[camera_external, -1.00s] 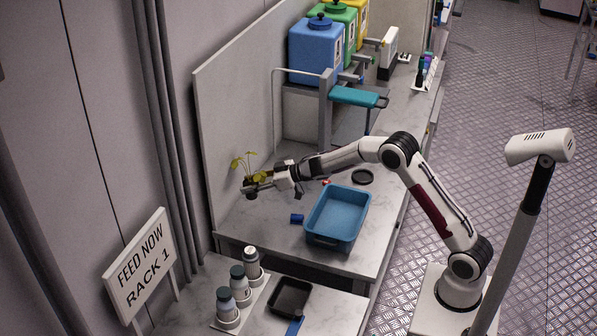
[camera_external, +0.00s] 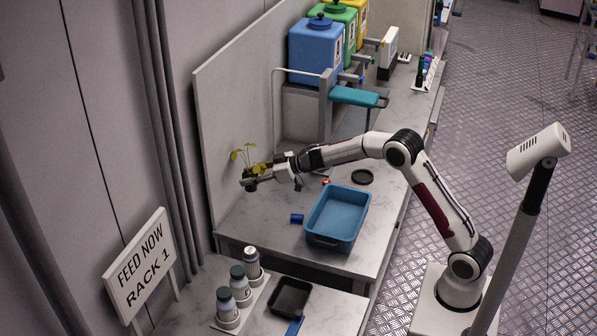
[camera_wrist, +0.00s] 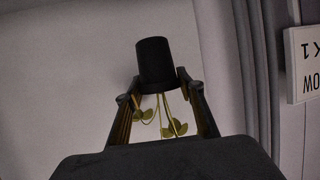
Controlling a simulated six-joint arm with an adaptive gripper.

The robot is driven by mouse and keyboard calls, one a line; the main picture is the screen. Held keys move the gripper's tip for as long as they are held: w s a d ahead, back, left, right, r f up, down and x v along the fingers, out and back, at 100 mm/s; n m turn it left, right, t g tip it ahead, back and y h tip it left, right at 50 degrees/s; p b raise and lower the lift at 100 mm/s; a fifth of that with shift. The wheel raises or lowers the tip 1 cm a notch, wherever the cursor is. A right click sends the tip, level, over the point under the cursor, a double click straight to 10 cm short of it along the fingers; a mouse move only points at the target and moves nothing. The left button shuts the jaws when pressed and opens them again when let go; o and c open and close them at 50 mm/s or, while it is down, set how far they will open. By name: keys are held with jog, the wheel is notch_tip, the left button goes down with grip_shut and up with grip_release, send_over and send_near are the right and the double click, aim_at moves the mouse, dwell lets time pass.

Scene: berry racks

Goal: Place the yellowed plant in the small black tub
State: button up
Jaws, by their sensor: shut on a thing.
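The yellowed plant (camera_external: 243,155) has thin stems with yellow-green leaves and stands upright above my gripper (camera_external: 252,182), near the back panel on the left. In the wrist view its black pot (camera_wrist: 154,62) sits between the two fingers of my gripper, and the leaves (camera_wrist: 170,126) hang toward the bottom of that inverted picture. My gripper is shut on the potted plant and appears to hold it above the bench. A small black tub (camera_external: 273,310) lies on the front lower bench. It looks empty.
A larger blue tub (camera_external: 326,240) stands on the bench right of my gripper. A small blue cylinder (camera_external: 297,218) and a black disc (camera_external: 362,177) lie nearby. Several capped bottles (camera_external: 240,283) stand left of the black tub, beside the FEED NOW sign (camera_external: 139,262).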

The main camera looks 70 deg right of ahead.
jog(key=s+a+r+n+y, duration=0.1)
jog(key=s+a+r+y, duration=0.1)
jog(key=a, duration=0.3)
jog(key=n+g+y, duration=0.6)
jog(key=n+y, duration=0.1)
jog(key=n, duration=0.1)
send_over(287, 308)
notch_tip(287, 308, down, 11)
jog(key=shift+f, duration=2.85)
jog(key=shift+f, duration=2.1)
jog(key=shift+f, duration=0.1)
